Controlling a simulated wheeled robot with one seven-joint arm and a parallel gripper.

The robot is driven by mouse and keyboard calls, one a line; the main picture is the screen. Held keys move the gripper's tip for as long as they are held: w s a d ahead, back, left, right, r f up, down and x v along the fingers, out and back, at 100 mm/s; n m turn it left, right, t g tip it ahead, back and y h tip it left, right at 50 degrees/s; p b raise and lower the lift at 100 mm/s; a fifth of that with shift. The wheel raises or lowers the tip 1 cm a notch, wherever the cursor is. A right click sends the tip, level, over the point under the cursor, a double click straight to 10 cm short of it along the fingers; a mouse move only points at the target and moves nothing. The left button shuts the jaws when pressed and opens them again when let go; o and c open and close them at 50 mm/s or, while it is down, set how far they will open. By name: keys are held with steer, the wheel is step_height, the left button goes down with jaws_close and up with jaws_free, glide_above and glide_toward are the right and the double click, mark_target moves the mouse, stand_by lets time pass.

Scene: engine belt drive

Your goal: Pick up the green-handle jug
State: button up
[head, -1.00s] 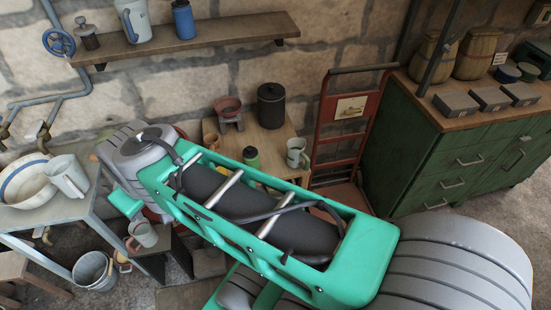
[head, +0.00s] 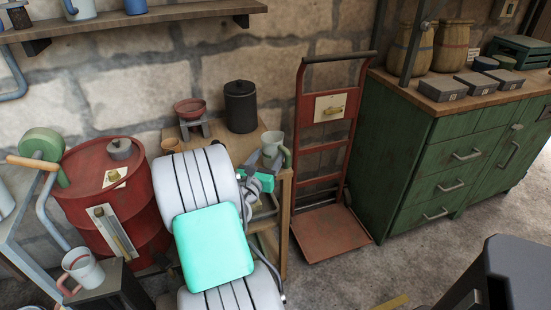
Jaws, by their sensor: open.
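The green-handle jug (head: 274,142), pale grey with its green handle to the right, stands upright near the right end of the wooden table (head: 283,176). My white and teal arm reaches over the table from the front. My gripper (head: 266,167), at the arm's far end, is low beside the jug, with grey and teal parts just in front of the jug's base. It is open and the jug is not clamped. The jug's lower part is partly covered, and I cannot tell whether the fingers touch it.
A black canister (head: 240,106), a red bowl on a stand (head: 190,110) and a small brown cup (head: 171,145) share the table. A red drum (head: 112,190) stands left, a red hand truck (head: 328,150) right. A pink-handle jug (head: 84,270) sits on a low dark stand.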

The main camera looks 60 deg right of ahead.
mark_target(269, 155)
steer(key=d, duration=0.3)
steer(key=shift+w+d+f, duration=0.1)
steer(key=shift+w+d, duration=0.2)
steer(key=shift+d, duration=0.1)
steer(key=shift+c, duration=0.5)
steer(key=c, duration=1)
